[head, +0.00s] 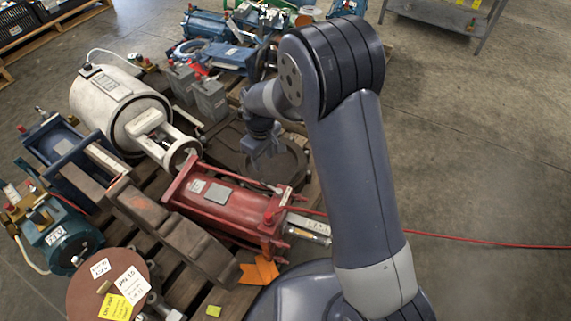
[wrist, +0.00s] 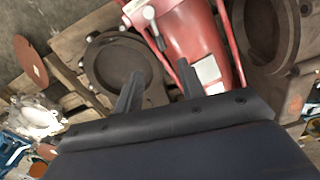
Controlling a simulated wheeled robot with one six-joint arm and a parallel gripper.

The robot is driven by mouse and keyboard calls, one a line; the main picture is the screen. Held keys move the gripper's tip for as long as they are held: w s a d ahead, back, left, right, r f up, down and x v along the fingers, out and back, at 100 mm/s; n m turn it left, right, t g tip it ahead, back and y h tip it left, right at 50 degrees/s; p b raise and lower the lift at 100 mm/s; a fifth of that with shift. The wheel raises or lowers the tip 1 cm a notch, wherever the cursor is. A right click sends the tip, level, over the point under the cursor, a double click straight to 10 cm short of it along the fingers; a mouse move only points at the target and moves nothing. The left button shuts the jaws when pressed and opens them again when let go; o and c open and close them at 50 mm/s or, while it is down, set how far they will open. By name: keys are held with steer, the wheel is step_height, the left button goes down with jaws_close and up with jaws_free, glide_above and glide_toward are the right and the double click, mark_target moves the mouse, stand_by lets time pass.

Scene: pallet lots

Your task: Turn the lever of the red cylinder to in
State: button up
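The red cylinder (head: 224,203) lies on its side on a wooden pallet in the head view, a pale plate on its body. In the wrist view its red body (wrist: 192,38) fills the upper middle. A small pale lever with a round knob (wrist: 150,13) shows at its left side there; its shaft points down toward the gap between my fingers. I cannot make out the lever clearly in the head view. My gripper (head: 263,146) hangs just behind the cylinder. In the wrist view my gripper (wrist: 160,68) has its fingers spread, with nothing held between them and the lever beyond the tips.
A round iron flange (head: 290,168) lies beside the cylinder. A white motor (head: 118,108) and a brown slotted block (head: 172,232) stand to the left. Blue cylinders (head: 215,55) lie at the back. A red hose (head: 480,242) crosses open floor at the right.

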mark_target(265, 183)
steer(key=shift+n, duration=0.5)
steer(key=f+b, duration=0.4)
steer(key=f, duration=0.7)
steer(key=shift+s+f, duration=0.15)
steer(key=shift+s, duration=0.05)
steer(key=shift+c, duration=0.6)
jaws_close()
